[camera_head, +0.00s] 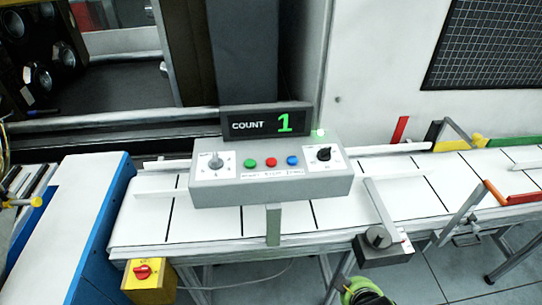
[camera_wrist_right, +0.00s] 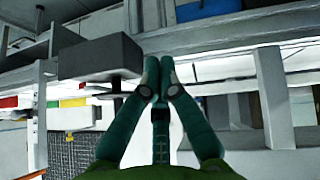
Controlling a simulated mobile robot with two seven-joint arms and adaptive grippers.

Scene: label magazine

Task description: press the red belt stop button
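The red button (camera_head: 270,162) is a small round button on the sloped face of a grey control box (camera_head: 215,190) above the conveyor. It sits between a green button (camera_head: 250,163) and a blue button (camera_head: 292,160); the small labels below them are too blurred to read. Nothing covers it. In the right wrist view my right gripper (camera_wrist_right: 159,66) has its teal fingertips together, with nothing seen between them. A green part of what looks like my right arm shows at the bottom of the head view, below the conveyor and well away from the button. My left gripper is out of view.
A display (camera_head: 265,121) reads COUNT 1. Dials flank the buttons, and a small green light (camera_head: 319,132) glows at the box's back right. The white conveyor (camera_head: 410,200) has rails and a bracket at right.

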